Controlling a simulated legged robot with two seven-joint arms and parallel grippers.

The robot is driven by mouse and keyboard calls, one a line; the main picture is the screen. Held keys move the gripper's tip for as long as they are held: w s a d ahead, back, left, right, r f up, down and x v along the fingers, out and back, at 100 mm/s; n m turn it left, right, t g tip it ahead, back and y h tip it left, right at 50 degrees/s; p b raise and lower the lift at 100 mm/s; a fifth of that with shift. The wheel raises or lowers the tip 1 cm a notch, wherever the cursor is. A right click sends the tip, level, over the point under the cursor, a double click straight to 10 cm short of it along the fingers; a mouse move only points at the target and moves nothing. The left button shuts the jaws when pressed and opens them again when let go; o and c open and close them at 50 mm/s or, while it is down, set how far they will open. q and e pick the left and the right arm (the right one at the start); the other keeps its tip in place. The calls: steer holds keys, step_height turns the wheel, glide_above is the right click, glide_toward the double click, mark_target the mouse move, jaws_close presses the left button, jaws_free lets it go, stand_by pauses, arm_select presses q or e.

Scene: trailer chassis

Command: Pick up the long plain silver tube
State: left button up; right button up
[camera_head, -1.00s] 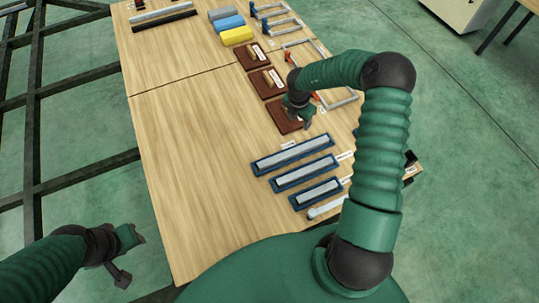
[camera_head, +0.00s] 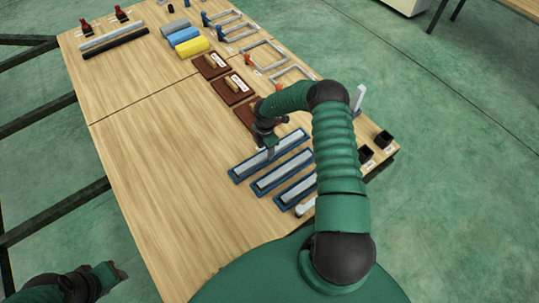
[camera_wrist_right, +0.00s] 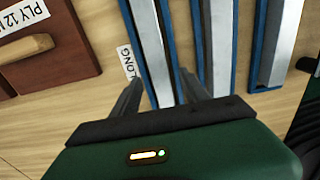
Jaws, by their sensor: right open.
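The long silver tube (camera_head: 252,164) lies in the blue tray (camera_head: 232,177) nearest the brown blocks, the longest of three such trays. In the right wrist view, the tube (camera_wrist_right: 151,45) runs up between my fingers, and a label reading LONG stands beside its tray. My right gripper (camera_head: 270,149) is open just over this tray, with one finger on each side of the tube. I cannot tell whether the fingers touch the tube. My left gripper (camera_head: 110,277) is low at the left, off the table, and its jaws are unclear.
Two shorter silver tubes (camera_head: 280,178) (camera_head: 298,188) lie in parallel blue trays close by. Brown blocks (camera_head: 232,89) with labels sit just beyond the gripper. Clamps, coloured blocks and a silver and a black bar (camera_head: 115,44) are farther back. The left of the table (camera_head: 160,150) is clear.

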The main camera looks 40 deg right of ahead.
steer(key=f, duration=0.1)
steer(key=d+f, duration=0.1)
steer(key=shift+f, duration=0.4)
steer(key=shift+r, duration=0.1)
steer(key=shift+a, duration=0.3)
steer(key=c, duration=0.3)
steer(key=shift+d, duration=0.1)
jaws_close()
steer(key=shift+r, duration=0.1)
